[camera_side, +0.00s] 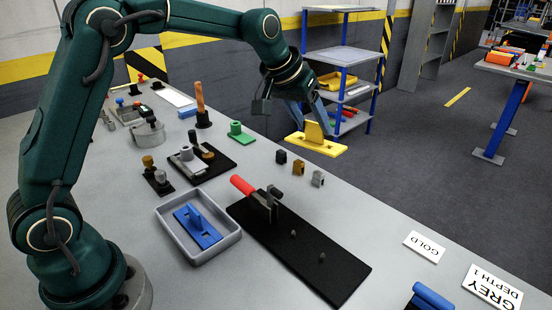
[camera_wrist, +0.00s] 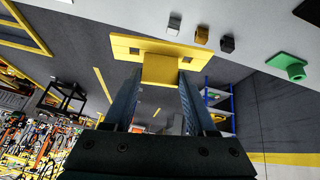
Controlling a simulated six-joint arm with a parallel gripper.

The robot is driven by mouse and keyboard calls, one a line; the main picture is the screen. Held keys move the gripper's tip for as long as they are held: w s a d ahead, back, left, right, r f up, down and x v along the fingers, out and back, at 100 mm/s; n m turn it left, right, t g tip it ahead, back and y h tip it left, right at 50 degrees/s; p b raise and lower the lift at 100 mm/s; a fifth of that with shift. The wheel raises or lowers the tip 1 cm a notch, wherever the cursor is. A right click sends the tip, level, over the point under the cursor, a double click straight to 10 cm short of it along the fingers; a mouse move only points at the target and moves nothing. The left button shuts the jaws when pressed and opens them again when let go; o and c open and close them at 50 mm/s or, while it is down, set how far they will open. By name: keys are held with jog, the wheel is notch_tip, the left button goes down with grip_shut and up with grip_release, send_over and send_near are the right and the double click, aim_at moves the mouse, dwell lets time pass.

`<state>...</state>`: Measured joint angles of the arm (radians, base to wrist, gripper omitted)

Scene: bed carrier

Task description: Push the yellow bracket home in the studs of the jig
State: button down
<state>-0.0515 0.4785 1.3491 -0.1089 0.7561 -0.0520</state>
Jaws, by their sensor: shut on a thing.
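The yellow bracket (camera_side: 316,146) is a flat plate with an upright tab. My gripper (camera_side: 319,118) is shut on the tab and holds the bracket in the air, beyond the jig in the side view. In the wrist view the bracket (camera_wrist: 124,46) shows a hole near each end, and its tab sits between the fingers of my gripper (camera_wrist: 158,78). The jig (camera_side: 288,256) is a long black plate on the bench with two short grey studs (camera_side: 322,257) standing up bare. The jig does not clearly show in the wrist view.
A clamp with a red handle (camera_side: 242,186) stands at the jig's far left end. A grey tray (camera_side: 168,227) with a blue bracket (camera_side: 198,232) lies left of the jig. Small black, gold and grey blocks (camera_side: 298,167) stand behind it. Cards (camera_side: 424,246) lie at right.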

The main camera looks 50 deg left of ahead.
jog(key=shift+r, duration=0.95)
jog(key=s+d, duration=1.1)
jog(key=s, duration=0.1)
jog(key=shift+m+y, duration=0.4)
jog(key=shift+y, duration=0.1)
notch_tip(320, 180, down, 6)
jog(key=shift+s+a+r, duration=0.1)
jog(key=shift+a, duration=0.05)
jog(key=shift+f, duration=2.9)
jog(key=shift+f, duration=1.35)
